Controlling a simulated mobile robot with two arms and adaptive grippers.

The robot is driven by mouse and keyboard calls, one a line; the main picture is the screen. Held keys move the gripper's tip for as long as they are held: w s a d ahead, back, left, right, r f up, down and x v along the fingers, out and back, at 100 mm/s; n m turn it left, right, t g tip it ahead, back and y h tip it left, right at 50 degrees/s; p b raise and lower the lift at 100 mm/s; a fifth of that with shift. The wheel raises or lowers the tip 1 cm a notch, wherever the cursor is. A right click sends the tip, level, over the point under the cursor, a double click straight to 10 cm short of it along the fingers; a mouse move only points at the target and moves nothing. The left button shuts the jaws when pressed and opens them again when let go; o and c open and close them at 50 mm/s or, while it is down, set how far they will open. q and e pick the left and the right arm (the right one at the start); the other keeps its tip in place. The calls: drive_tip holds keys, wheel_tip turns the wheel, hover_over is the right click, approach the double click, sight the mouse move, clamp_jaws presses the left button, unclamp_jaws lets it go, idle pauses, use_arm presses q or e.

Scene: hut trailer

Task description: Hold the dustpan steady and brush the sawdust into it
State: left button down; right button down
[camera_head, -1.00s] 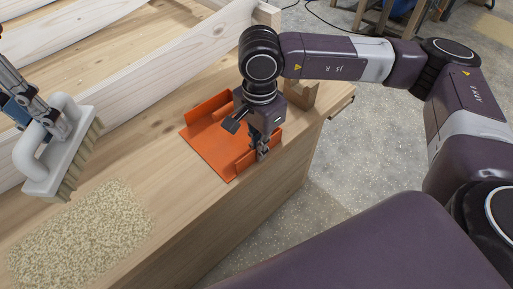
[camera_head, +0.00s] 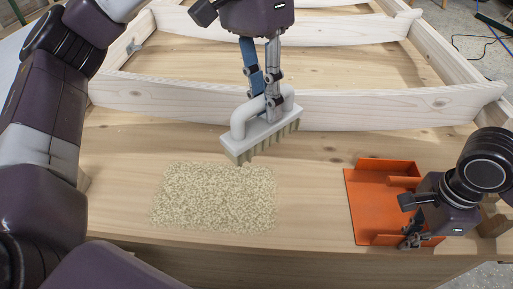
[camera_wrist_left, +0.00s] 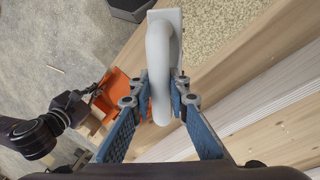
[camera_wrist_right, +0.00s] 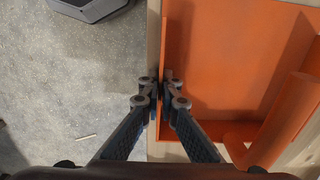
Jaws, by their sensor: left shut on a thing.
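The grey-white brush (camera_head: 262,131), with pale bristles and a looped handle, is over the back right edge of the sawdust (camera_head: 213,198). My left gripper (camera_head: 271,101) is shut on its handle; the left wrist view shows the handle (camera_wrist_left: 160,60) between the fingers. I cannot tell whether the bristles touch the bench. The sawdust lies as a flat, roughly rectangular patch. The orange dustpan (camera_head: 373,207) lies flat on the bench to the right, apart from the sawdust. My right gripper (camera_head: 412,241) is shut on its front side wall, which shows between the fingertips (camera_wrist_right: 159,92).
The wooden bench top (camera_head: 310,190) is bare between the sawdust and the dustpan. A pale wooden frame (camera_head: 340,108) runs across behind the brush. The bench's front edge is close to the sawdust and dustpan. Grey floor (camera_wrist_right: 80,90) lies beyond the dustpan wall.

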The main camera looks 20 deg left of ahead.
use_arm(q)
drive_tip(key=s+a+f+n, duration=0.3)
drive_tip(key=s+a+f, duration=0.1)
drive_tip(key=a, duration=0.6)
drive_tip(key=s+a+f+n+t, duration=0.1)
drive_tip(key=s+a+f+n, duration=0.2)
drive_tip(key=a, duration=0.7)
drive_tip(key=s+a+f+n, duration=0.2)
drive_tip(key=s+a+f, duration=0.5)
drive_tip(key=a+f, duration=0.3)
drive_tip(key=shift+a+n+t, duration=0.4)
drive_tip(key=shift+a, duration=0.1)
drive_tip(key=shift+f, duration=0.25)
drive_tip(key=shift+f, duration=0.9)
drive_tip(key=shift+f, duration=0.15)
drive_tip(key=shift+d, duration=0.15)
